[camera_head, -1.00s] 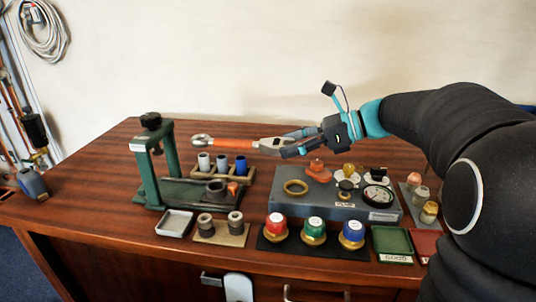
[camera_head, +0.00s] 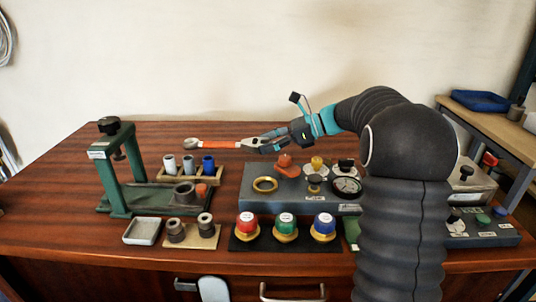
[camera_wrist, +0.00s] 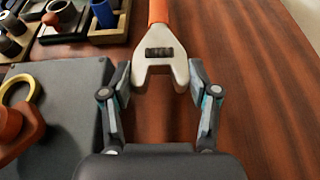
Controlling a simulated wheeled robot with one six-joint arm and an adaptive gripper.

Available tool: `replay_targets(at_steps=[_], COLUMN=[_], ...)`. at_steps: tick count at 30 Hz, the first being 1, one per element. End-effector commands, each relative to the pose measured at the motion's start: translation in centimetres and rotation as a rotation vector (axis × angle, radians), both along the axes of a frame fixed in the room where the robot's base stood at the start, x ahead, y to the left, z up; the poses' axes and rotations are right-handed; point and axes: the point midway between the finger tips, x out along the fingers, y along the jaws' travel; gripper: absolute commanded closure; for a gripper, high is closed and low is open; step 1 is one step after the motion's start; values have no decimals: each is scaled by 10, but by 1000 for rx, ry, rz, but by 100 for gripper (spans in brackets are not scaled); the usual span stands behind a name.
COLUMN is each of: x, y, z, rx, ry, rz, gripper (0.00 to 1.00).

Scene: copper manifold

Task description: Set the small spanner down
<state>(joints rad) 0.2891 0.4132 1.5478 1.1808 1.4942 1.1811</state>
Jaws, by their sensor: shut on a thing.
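The small spanner has an orange handle (camera_head: 219,143) and a grey adjustable head (camera_wrist: 160,55). It points left in the head view, roughly level, at the back of the table behind the row of tubes. My gripper (camera_head: 270,143) is shut on the spanner by its head end. In the wrist view my gripper's fingers (camera_wrist: 160,88) flank the grey jaw, and the handle runs away over bare wood. I cannot tell whether the spanner touches the table.
A green press frame (camera_head: 115,170) stands at the left. A rack with grey and blue tubes (camera_head: 208,164) sits in front of the spanner. A grey fixture block (camera_head: 255,201) with knobs and a gauge is nearer. Bare wooden tabletop (camera_wrist: 265,90) lies right of the spanner in the wrist view.

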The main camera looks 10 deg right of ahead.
Motion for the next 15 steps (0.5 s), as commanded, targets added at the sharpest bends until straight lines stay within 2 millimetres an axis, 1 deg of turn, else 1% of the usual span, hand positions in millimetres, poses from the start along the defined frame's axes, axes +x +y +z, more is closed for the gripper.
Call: replay_targets(at_steps=[6, 9, 15], x=[0, 0, 0], y=[0, 0, 0], z=[-27, -37, -37], rx=[2, 1, 1], ry=[4, 2, 0], rz=[-1, -1, 0], gripper=[92, 92, 92])
